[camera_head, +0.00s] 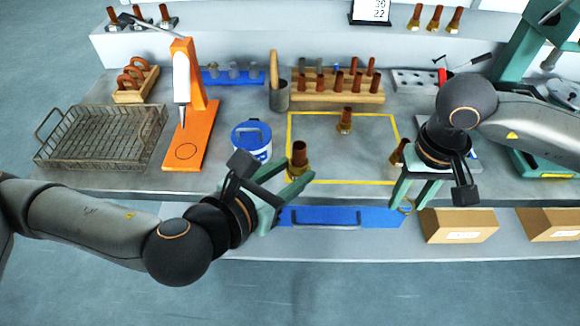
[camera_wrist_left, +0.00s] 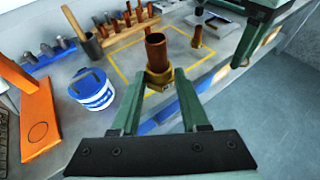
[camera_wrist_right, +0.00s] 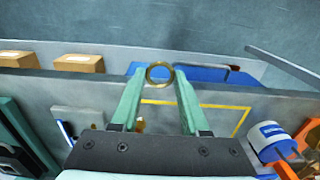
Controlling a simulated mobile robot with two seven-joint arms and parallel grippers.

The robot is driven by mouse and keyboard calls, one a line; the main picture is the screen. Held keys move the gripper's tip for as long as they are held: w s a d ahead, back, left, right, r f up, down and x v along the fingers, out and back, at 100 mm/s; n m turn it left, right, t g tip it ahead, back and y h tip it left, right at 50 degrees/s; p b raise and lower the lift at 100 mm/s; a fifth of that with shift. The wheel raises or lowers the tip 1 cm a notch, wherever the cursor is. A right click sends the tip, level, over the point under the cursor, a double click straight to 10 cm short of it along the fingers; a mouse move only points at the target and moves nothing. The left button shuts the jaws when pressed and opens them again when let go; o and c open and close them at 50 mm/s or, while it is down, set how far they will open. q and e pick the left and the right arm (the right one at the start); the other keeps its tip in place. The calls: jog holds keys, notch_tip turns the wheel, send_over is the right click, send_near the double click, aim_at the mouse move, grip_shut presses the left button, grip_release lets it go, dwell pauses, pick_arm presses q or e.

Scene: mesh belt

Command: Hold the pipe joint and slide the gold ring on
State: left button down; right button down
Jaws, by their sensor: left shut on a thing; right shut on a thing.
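My left gripper (camera_head: 292,180) is shut on a pipe joint (camera_head: 299,157), a copper-brown tube with a gold hex base. The joint is upright with its open tube end up, and it also shows between the fingertips in the left wrist view (camera_wrist_left: 156,50). My right gripper (camera_head: 407,203) points down and is shut on the gold ring (camera_wrist_right: 159,73), seen as an open circle between the fingertips in the right wrist view. The ring is apart from the held joint, to its right and near the table's front edge. In the head view the ring is small and partly hidden by the fingers.
A similar pipe joint (camera_head: 345,121) stands inside the yellow outline (camera_head: 330,182); another (camera_head: 398,153) is beside my right gripper. A blue-and-white tub (camera_head: 251,141), orange stand (camera_head: 200,135) and wire basket (camera_head: 100,137) are left. A wooden rack (camera_head: 340,97) stands behind. Brown boxes (camera_head: 459,226) sit below the front edge.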

aim_at(290, 164)
pick_arm(q)
jog(key=shift+w+f, duration=0.1)
jog(key=shift+w+a+f+b, duration=0.1)
jog(key=shift+w+f+b, duration=0.85)
jog(key=shift+w+f, duration=1.2)
jog(key=shift+w+a+f+b, duration=0.1)
jog(key=shift+w+f+b, duration=0.9)
jog(key=shift+w+f, duration=1.1)
jog(key=shift+w+f+b, duration=0.95)
jog(key=shift+w+f, duration=0.6)
jog(key=shift+w, duration=1.15)
jog(key=shift+f, duration=0.6)
jog(key=shift+c, duration=2.1)
grip_release()
grip_shut()
